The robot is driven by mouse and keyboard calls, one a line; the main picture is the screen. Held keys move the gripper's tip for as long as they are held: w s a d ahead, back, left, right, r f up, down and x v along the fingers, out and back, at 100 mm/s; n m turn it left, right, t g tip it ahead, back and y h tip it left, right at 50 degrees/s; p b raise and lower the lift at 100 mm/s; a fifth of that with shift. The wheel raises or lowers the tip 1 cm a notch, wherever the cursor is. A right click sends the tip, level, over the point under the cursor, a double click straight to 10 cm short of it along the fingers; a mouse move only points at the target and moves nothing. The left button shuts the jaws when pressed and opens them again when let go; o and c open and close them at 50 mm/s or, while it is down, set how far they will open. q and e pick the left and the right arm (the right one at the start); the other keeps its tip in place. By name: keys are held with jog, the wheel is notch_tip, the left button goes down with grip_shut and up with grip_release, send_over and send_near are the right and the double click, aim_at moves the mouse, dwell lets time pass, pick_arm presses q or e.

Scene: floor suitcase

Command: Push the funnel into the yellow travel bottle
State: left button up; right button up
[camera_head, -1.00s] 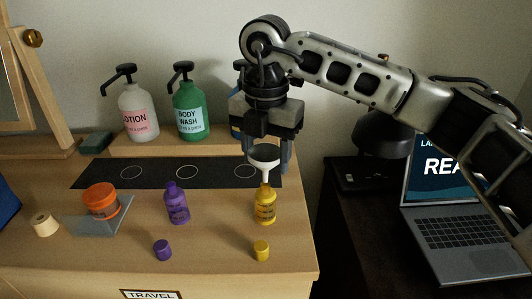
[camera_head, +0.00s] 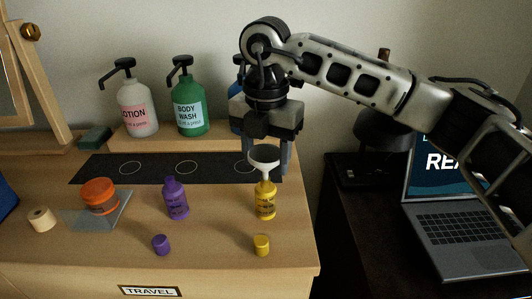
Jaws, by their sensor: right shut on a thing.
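The yellow travel bottle (camera_head: 265,203) stands upright on the wooden dresser top, right of centre. The white funnel (camera_head: 264,156) sits upright above it, its narrow stem at the bottle's mouth. How deep the stem goes in cannot be told. My right gripper (camera_head: 267,158) points down from above, its fingers around the funnel's wide cone, shut on it. My left gripper is not in view.
A yellow cap (camera_head: 261,245) and a purple cap (camera_head: 161,245) lie in front. A purple bottle (camera_head: 175,199) stands to the left. Pump bottles, including a green one (camera_head: 189,107), stand behind the dark mat (camera_head: 105,168). A laptop (camera_head: 465,212) is right.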

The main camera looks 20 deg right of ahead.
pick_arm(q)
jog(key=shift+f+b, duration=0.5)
pick_arm(e)
jog(key=shift+f, duration=0.75)
dwell(0.3)
jog(key=o, duration=1)
jog(key=shift+r, duration=0.55)
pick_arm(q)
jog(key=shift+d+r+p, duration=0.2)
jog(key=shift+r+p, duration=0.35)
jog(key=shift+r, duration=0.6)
pick_arm(e)
notch_tip(320, 180, up, 15)
jog(key=shift+f, duration=0.1)
